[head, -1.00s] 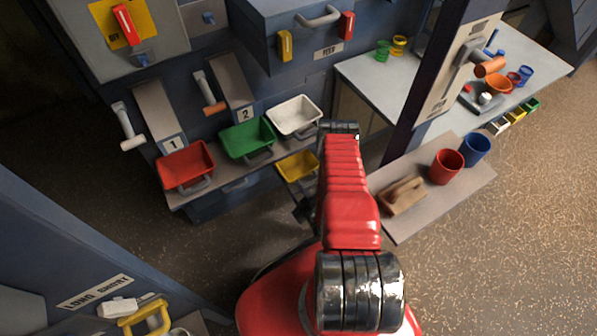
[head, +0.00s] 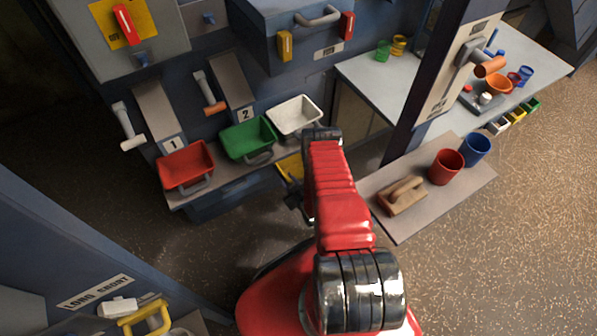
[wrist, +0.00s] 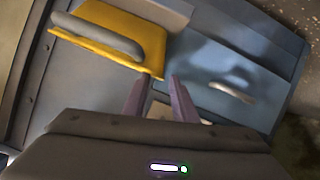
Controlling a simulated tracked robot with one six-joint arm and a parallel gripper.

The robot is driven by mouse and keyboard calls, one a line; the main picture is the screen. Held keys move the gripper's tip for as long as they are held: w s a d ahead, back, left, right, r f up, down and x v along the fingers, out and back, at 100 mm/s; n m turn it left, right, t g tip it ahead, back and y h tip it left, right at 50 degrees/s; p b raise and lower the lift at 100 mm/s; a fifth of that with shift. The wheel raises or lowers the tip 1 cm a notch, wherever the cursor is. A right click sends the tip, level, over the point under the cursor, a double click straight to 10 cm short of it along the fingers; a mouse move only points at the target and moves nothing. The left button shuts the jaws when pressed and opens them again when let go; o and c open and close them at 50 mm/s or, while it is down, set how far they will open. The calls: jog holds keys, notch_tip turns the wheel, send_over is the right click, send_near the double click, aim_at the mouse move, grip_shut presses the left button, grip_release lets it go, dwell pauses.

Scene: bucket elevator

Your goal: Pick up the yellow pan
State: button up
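The yellow pan (head: 289,167) sits at the right end of the row of pans, below the white one. In the head view my red arm hides much of it. In the wrist view the yellow pan (wrist: 138,40) is at the upper left, with its grey bar handle (wrist: 97,36) on the near side. My gripper (wrist: 156,78) shows two purple-grey fingers spread apart with nothing held between them. The fingertips appear just below the pan's lower right corner in the picture; whether they touch it I cannot tell. In the head view the fingers are hidden.
Red (head: 186,164), green (head: 248,138) and white (head: 295,116) pans stand left of my arm. A board with a wooden float (head: 402,196), a red cup (head: 446,167) and a blue cup (head: 476,149) lies to the right. A dark post (head: 425,90) rises behind it.

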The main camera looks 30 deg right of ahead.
jog(key=shift+x, duration=2.6)
jog(key=shift+c, duration=0.5)
jog(key=shift+s, duration=0.1)
grip_shut()
jog(key=shift+f, duration=0.1)
